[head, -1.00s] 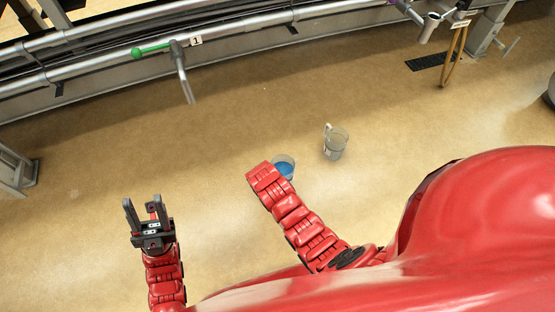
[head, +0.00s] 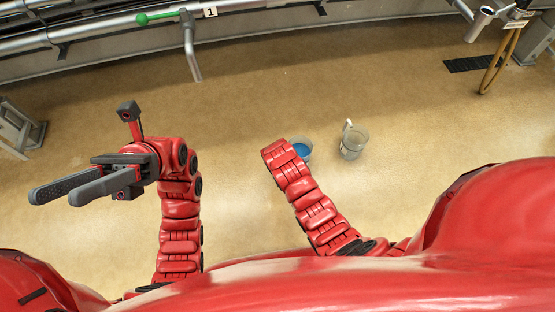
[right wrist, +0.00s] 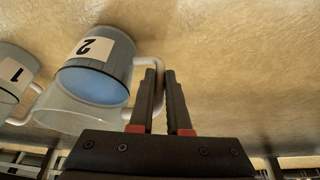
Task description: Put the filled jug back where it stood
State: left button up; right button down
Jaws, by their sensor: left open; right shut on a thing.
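A clear jug with blue liquid (head: 304,150) shows in the head view, partly hidden behind my right forearm. In the right wrist view this jug (right wrist: 100,62) bears a "2" label and a pale handle. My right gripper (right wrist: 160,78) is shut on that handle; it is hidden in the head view. I cannot tell whether the jug touches the floor. A second clear jug (head: 354,143) stands just to its right in the head view and looks empty; the wrist view shows its "1" label (right wrist: 14,72). My left gripper (head: 52,192) is open and empty, pointing left.
The tan floor (head: 330,90) is broadly clear around the jugs. A railing with pipes, a green-handled valve (head: 157,16) and a "1" tag runs along the back. A dark floor grate (head: 470,64) and a hanging tan hose (head: 499,62) are at the upper right.

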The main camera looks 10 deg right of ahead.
jog(key=shift+f, duration=0.25)
pick_arm(q)
jog(key=shift+s+a+r+m+t+y, duration=0.15)
jog(key=shift+s+a+m+t+y, duration=0.25)
jog(key=shift+s+t+y, duration=0.15)
jog(key=shift+s+a+r+m+t+y, duration=0.15)
jog(key=shift+s+a+m+t+y, duration=0.2)
jog(key=shift+t+y, duration=0.3)
jog(key=shift+d, duration=0.1)
pick_arm(e)
jog(key=shift+f, duration=0.1)
jog(key=c, duration=0.9)
grip_release()
